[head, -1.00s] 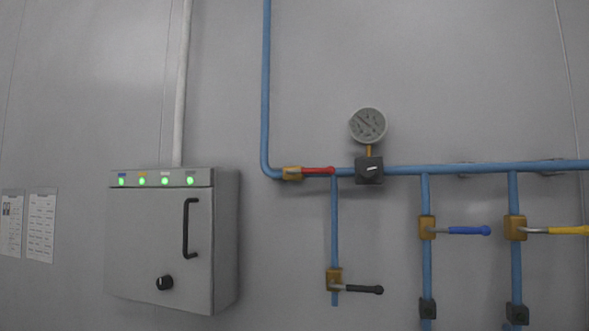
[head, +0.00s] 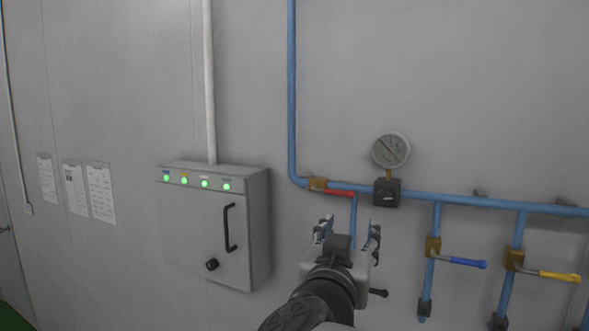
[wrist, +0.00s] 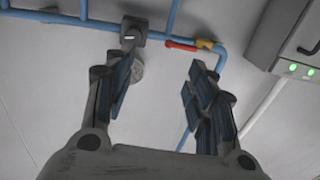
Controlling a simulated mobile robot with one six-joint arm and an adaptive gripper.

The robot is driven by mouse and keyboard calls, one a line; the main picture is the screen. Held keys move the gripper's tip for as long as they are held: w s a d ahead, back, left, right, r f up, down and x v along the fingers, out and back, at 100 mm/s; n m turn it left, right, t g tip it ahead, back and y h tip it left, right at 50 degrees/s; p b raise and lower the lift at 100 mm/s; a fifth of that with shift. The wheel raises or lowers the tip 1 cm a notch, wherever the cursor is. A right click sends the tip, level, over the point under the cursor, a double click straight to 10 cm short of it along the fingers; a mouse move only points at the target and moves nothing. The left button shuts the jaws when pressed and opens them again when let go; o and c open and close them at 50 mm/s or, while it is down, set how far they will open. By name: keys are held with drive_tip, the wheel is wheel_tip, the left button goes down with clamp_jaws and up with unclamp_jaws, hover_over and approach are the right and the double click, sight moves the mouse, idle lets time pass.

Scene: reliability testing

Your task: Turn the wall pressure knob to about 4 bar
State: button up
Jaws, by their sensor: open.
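The pressure knob (head: 387,193) is a dark square block with a pale mark, set on the blue wall pipe. The round grey gauge (head: 390,150) sits just above it on a brass stem; its reading is too small to make out. My gripper (head: 349,232) is open and empty, in front of the wall, below and left of the knob in the head view. In the wrist view, the knob (wrist: 132,36) is at the top, beyond the left finger of my gripper (wrist: 160,80). There the gauge (wrist: 138,72) is partly hidden behind that finger.
A red-handled valve (head: 337,192) is on the pipe left of the knob. Valves with blue (head: 462,262) and yellow (head: 557,276) handles are lower right; a black handle (head: 378,292) shows beside my arm. A grey cabinet (head: 205,235) with green lights juts out at left.

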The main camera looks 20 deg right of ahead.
drive_tip(key=s+d+r+m+g+h, duration=0.1)
drive_tip(key=s+d+g+h, duration=0.1)
drive_tip(key=p, duration=0.1)
approach(384, 200)
drive_tip(key=x, duration=0.9)
drive_tip(key=shift+r, duration=0.1)
drive_tip(key=shift+c, duration=0.3)
drive_tip(key=c, duration=1)
